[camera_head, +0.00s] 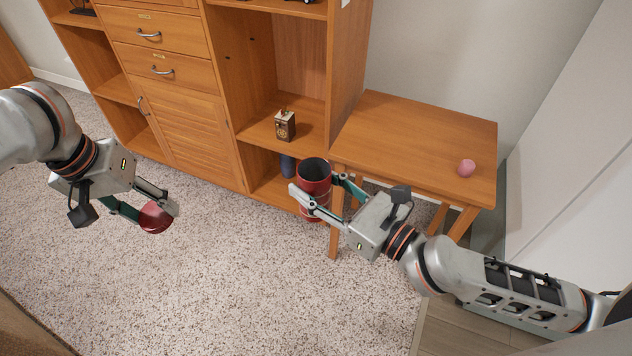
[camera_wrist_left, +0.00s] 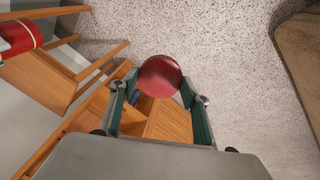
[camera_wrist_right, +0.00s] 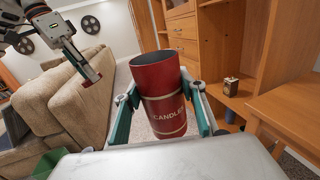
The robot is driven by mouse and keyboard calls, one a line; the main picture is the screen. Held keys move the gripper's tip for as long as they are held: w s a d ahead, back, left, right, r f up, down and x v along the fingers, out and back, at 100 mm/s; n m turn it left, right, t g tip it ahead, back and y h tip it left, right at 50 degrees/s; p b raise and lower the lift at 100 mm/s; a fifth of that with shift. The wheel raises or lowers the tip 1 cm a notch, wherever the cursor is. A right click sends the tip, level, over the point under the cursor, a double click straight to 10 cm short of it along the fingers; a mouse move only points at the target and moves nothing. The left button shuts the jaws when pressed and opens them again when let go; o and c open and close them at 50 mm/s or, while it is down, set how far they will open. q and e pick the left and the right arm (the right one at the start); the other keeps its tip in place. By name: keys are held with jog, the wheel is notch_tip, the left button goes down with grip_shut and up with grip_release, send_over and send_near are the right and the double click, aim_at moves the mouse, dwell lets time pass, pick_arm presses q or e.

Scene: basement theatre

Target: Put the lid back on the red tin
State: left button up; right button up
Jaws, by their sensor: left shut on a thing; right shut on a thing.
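The red tin (camera_head: 315,174) is an open cylinder with dark insides, held upright in the air in front of the shelf unit. My right gripper (camera_head: 322,197) is shut on its sides.
The wooden shelf unit (camera_head: 180,100) is behind the grippers and holds a small dark box (camera_head: 285,125). Open carpet (camera_head: 240,270) lies between my arms. A beige sofa (camera_wrist_right: 70,100) shows in the right wrist view.

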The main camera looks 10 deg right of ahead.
pick_arm(q)
jog(key=w+d+r+m, duration=0.1)
jog(key=w+d+r, duration=0.15)
jog(key=d, duration=0.55)
jog(key=w+d+r, duration=0.1)
jog(key=d+r, duration=0.3)
jog(key=d, duration=0.3)
jog(key=g+y, duration=0.2)
send_near(314, 159)
jog(key=s, duration=0.3)
jog(key=shift+w+a+f, duration=0.15)
jog(key=shift+a+f, duration=0.1)
jog(key=shift+f, duration=2)
jog(key=shift+f, duration=0.1)
jog(key=shift+f, duration=0.8)
jog(key=shift+f, duration=0.55)
